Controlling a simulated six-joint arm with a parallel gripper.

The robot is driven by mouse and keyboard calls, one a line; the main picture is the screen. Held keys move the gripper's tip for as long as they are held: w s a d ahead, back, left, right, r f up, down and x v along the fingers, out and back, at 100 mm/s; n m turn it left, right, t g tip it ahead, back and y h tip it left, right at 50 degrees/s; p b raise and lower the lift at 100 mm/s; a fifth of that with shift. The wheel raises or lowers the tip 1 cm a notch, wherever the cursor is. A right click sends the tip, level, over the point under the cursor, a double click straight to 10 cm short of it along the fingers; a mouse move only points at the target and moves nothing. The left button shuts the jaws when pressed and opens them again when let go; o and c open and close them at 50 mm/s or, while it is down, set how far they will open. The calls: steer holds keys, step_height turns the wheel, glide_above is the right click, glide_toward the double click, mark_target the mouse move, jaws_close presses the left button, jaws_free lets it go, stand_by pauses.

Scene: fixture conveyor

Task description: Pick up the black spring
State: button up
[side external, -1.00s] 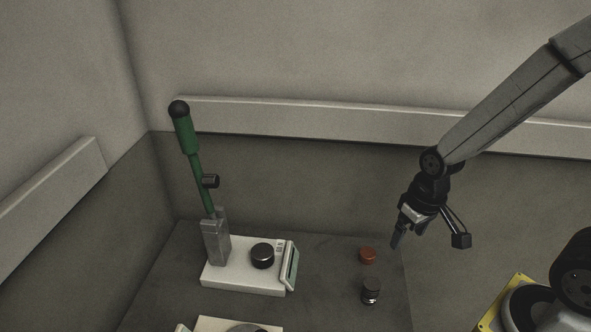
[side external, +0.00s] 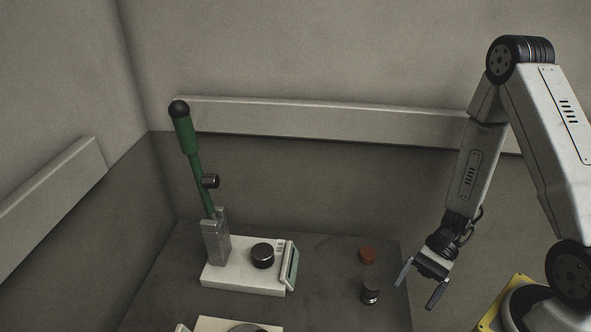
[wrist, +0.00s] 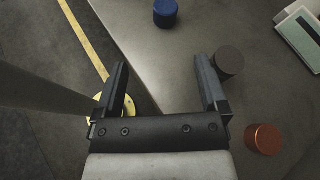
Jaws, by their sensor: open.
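The black spring (side external: 371,291) appears as a small dark cylinder with a paler lower band, standing on the grey table near its right edge. In the wrist view it is the dark round-topped piece (wrist: 229,61) just right of the right finger's tip. My gripper (side external: 416,295) is open and empty, pointing down to the right of the spring in the side view. In the wrist view its two fingers (wrist: 162,62) are wide apart over the table edge, with the spring outside them. Its height above the table is hard to judge.
An orange-red cylinder (side external: 367,255) stands behind the spring. A blue cylinder (wrist: 166,12) stands at the wrist view's top. A white device (side external: 240,281) with a black knob, beside a green-handled lever (side external: 187,135), is to the left. The table edge (wrist: 118,35) runs below my gripper.

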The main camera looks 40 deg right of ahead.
mark_target(371, 287)
steer(key=m+t+y, duration=0.1)
steer(key=w+f+m+t+y, duration=0.1)
steer(key=m+t, duration=0.2)
steer(key=shift+w+d+f+m+t+y, duration=0.1)
steer(key=shift+w+f+m+t+y, duration=0.1)
steer(key=shift+w+m+t+y, duration=0.15)
steer(key=m+t, duration=0.1)
steer(key=w+f+m+t, duration=0.1)
steer(key=t, duration=0.1)
steer(key=shift+d+m+y, duration=0.25)
steer(key=shift+d, duration=0.15)
steer(key=shift+w+d+f+m+t, duration=0.2)
steer(key=shift+d+f+m+t, duration=0.1)
steer(key=shift+m+t, duration=0.5)
steer(key=shift+w+d+f+m+t, duration=0.15)
steer(key=shift+w+d+m+t, duration=0.1)
steer(key=shift+m+t, duration=0.5)
steer(key=shift+a, duration=0.15)
steer(key=shift+x, duration=1.15)
steer(key=shift+w+a, duration=0.1)
steer(key=shift+a, duration=0.05)
steer(key=shift+x, duration=2.45)
jaws_close()
